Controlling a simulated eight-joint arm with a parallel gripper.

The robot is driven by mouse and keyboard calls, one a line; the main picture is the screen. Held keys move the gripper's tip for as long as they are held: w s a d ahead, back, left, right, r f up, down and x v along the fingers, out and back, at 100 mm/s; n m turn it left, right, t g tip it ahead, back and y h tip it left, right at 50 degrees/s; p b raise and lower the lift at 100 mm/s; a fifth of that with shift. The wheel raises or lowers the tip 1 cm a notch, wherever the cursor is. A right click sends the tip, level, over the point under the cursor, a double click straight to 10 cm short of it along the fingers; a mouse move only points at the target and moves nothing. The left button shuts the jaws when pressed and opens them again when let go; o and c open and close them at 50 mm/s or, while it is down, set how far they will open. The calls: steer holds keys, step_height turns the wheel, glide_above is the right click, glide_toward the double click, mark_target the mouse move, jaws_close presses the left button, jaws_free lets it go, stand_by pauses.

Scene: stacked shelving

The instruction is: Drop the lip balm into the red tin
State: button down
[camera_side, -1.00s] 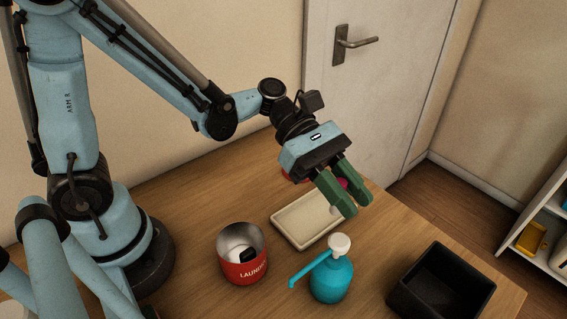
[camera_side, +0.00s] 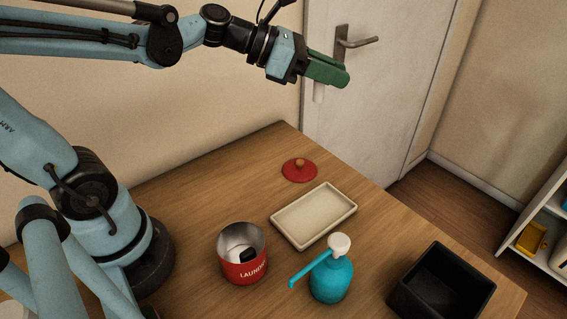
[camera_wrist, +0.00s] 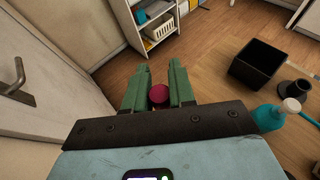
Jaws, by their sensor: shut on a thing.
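My gripper (camera_side: 334,76) is high above the back of the table, in front of the door. It is shut on the lip balm, whose pale tube (camera_side: 319,92) hangs below the green fingers. In the wrist view the lip balm's magenta cap (camera_wrist: 158,95) sits between the two fingers (camera_wrist: 158,78). The red tin (camera_side: 243,270) stands upright and uncovered on the table, with white lettering on its front. A small dark thing (camera_side: 247,255) lies inside it. The tin is well below and to the left of my gripper.
A cream tray (camera_side: 313,217) lies empty behind a teal pump bottle (camera_side: 331,281). A red lid (camera_side: 299,170) with a knob lies behind the tray. A black open box (camera_side: 441,284) stands at the right.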

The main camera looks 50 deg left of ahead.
steer(key=a+r+n+t+y, duration=0.2)
steer(key=a+r+n+y, duration=0.2)
steer(key=a, duration=0.3)
steer(key=shift+s+a+r, duration=0.2)
steer(key=shift+s+r, duration=0.25)
steer(key=shift+r, duration=0.1)
steer(key=s+d+f+m+g+h, duration=0.3)
steer(key=s+d+f+m+h, duration=0.15)
steer(key=d, duration=0.35)
steer(key=s+d+f+m+g+h, duration=0.2)
steer(key=s+d+m+g, duration=0.2)
steer(key=s+m+g, duration=0.4)
steer(key=s+d+f+m+g+h, duration=0.2)
steer(key=s+d+m+g, duration=0.3)
steer(key=s, duration=0.5)
steer(key=shift+g, duration=0.4)
steer(key=shift+a+f, duration=0.2)
steer(key=shift+f, duration=1.25)
steer(key=shift+a+f, duration=0.2)
steer(key=shift+f, duration=1.2)
